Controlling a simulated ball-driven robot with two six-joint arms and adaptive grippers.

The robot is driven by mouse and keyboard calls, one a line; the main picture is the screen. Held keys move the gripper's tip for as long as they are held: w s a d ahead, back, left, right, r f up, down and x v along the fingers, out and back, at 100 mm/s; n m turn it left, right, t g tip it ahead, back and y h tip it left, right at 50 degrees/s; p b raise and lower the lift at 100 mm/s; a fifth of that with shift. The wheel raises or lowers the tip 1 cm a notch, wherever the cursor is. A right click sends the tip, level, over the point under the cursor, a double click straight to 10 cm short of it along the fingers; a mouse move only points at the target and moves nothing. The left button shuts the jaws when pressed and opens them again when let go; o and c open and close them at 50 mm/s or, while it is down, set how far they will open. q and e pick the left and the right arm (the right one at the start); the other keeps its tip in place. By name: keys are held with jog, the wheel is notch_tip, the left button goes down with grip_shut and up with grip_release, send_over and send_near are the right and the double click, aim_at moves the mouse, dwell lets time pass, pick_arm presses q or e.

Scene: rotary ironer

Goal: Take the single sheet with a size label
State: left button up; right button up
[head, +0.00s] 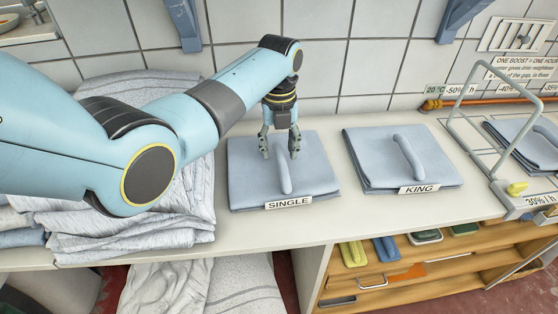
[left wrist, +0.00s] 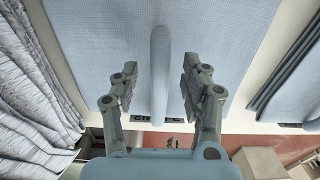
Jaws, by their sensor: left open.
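The single sheet (head: 240,182) is a folded light blue square on the white counter, with a raised ridge on top and a "SINGLE" label (head: 289,203) at its front edge. My left gripper (head: 280,154) is open over this sheet, pointing down, its fingers on either side of the ridge. In the left wrist view the ridge (left wrist: 160,75) runs between the open fingers (left wrist: 160,80); contact cannot be told. A similar folded sheet labelled "KING" (head: 372,168) lies to the right. My right gripper is not in view.
Crumpled grey striped linen (head: 185,215) is piled left of the single sheet. A wire frame (head: 455,120) stands on the counter at the right, by another folded sheet. Tiled wall is behind; open shelves (head: 400,290) are below. The counter front (head: 390,208) is clear.

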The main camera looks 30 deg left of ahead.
pick_arm(q)
jog(key=shift+f, duration=0.2)
grip_shut()
jog(key=shift+r, duration=0.15)
dwell(0.4)
